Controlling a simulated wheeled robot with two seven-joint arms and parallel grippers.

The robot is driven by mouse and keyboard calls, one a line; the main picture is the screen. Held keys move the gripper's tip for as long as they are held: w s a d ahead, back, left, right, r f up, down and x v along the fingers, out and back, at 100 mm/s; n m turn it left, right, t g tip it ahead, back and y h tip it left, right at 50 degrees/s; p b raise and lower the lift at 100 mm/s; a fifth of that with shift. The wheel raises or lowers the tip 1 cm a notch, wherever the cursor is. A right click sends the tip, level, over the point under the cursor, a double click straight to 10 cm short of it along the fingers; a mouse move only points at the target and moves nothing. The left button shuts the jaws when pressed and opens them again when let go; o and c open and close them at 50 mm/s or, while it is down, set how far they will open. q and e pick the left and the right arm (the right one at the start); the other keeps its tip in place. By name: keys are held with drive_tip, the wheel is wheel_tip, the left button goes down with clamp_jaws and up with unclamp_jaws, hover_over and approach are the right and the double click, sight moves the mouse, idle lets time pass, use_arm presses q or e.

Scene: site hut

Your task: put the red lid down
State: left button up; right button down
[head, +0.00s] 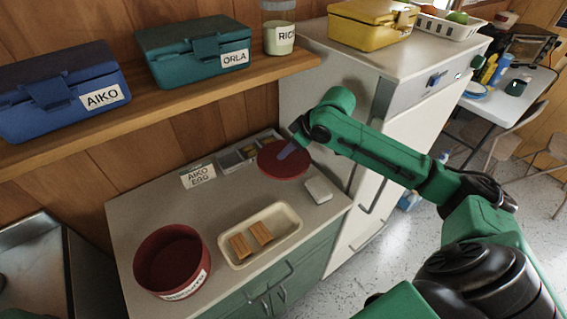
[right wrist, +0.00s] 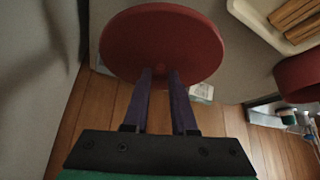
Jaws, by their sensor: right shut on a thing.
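The red lid (head: 283,165) is a dark red disc over the back right part of the counter, in front of the fridge. My right gripper (head: 287,150) is shut on it. In the right wrist view, both fingers (right wrist: 160,82) meet the lid (right wrist: 160,38) near its edge. I cannot tell whether the lid touches the counter. The open red tin (head: 172,262), with a white label, stands at the counter's front left; part of it shows in the right wrist view (right wrist: 303,75). My left gripper is not in view.
A cream tray (head: 236,263) with two brown bars lies mid-counter. A white block (head: 318,190) is beside the lid, and a grey sectioned holder (head: 232,161) and an "AIKO EGG" card (head: 198,176) are behind. The shelf (head: 180,100) overhangs the back. Bare counter (head: 240,195) lies between card and tray.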

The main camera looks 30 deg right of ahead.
sight(291, 161)
drive_tip(key=f, duration=0.4)
drive_tip(key=shift+s+f+p, duration=0.2)
drive_tip(key=shift+p, duration=0.1)
drive_tip(key=shift+w+f, duration=0.2)
drive_tip(key=shift+f, duration=0.05)
drive_tip(key=shift+s+f, duration=0.1)
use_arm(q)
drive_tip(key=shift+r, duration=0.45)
use_arm(e)
drive_tip(key=c, duration=0.7)
unclamp_jaws()
drive_tip(key=shift+f, duration=0.15)
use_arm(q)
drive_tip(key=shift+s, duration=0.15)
